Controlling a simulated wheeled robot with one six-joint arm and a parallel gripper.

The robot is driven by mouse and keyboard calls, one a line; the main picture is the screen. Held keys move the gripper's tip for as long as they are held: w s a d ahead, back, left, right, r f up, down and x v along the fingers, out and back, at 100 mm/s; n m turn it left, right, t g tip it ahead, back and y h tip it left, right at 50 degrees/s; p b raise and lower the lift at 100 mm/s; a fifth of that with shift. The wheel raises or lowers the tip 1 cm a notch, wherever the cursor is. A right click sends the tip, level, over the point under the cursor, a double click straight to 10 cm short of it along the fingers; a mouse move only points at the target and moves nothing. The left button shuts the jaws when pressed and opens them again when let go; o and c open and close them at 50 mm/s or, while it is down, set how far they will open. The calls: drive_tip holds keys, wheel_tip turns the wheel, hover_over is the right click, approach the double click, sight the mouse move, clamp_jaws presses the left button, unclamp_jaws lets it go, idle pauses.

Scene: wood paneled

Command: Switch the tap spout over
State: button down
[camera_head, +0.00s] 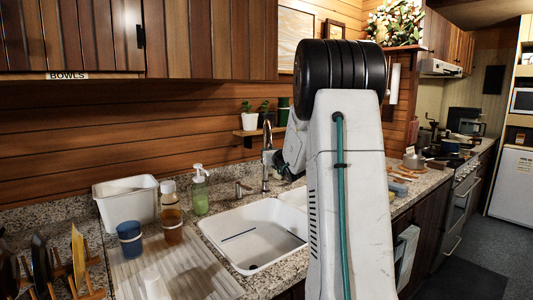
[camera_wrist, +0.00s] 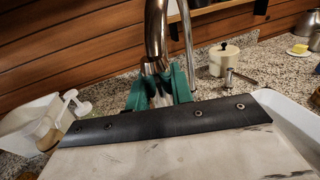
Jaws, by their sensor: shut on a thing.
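The chrome tap spout (camera_head: 267,158) rises behind the white sink (camera_head: 255,238) in the head view, with its curved top just left of my arm. In the wrist view the spout (camera_wrist: 156,35) bends down toward my gripper (camera_wrist: 158,88). The green fingers of my gripper stand on both sides of the spout's end and are shut on it. In the head view my arm hides the fingers. A second thin metal upright (camera_wrist: 187,45) stands behind the spout in the wrist view. The spout's end is partly hidden between the fingers.
A ribbed draining board (camera_head: 195,272) lies in front. A small shelf (camera_head: 256,132) with plants hangs behind the tap.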

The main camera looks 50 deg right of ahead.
drive_tip(key=c, duration=1.3)
unclamp_jaws()
drive_tip(key=shift+v, duration=4)
